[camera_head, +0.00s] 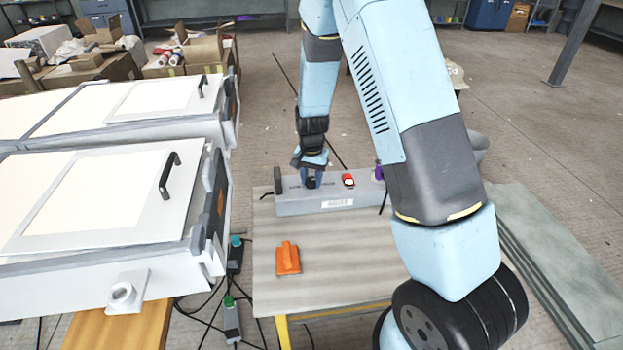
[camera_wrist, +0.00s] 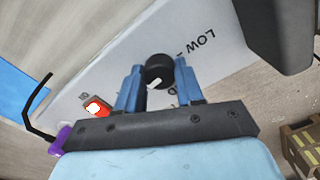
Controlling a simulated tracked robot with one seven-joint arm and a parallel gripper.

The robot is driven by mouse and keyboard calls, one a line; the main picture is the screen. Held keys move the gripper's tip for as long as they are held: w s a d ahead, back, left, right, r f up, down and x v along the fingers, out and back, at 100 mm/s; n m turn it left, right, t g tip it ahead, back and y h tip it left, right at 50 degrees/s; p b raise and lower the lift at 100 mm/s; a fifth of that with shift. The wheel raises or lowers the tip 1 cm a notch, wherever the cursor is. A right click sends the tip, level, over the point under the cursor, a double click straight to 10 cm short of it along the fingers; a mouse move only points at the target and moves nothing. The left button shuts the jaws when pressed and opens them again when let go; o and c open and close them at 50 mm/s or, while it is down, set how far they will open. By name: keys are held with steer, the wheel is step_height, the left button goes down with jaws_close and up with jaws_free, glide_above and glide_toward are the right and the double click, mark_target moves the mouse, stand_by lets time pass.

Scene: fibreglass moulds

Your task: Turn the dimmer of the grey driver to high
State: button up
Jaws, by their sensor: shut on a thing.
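The grey driver (camera_head: 325,203) is a long grey box at the far side of the small table, with a label on its near face. In the wrist view its pale top (camera_wrist: 215,75) carries the printed word LOW, right of the dimmer. The dimmer is a round black knob (camera_wrist: 158,70) with a white mark, which lies on its lower side in that view. My gripper (camera_head: 311,182) is over the driver's left part. In the wrist view its blue fingers (camera_wrist: 159,82) are shut on the knob, one on each side. The HIGH marking cannot be read.
A red switch (camera_head: 348,180) and a purple part (camera_head: 379,173) are on the driver, right of my gripper. An orange block-like object (camera_head: 288,258) lies on the table (camera_head: 330,277). White-lidded grey units (camera_head: 110,200) with black handles stand at left. Cables hang between them and the table.

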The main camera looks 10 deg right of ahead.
mark_target(312, 180)
steer(key=shift+m, duration=0.8)
steer(key=o, duration=1)
steer(key=shift+o, duration=0.2)
step_height(312, 180, up, 14)
steer(key=shift+f, duration=0.2)
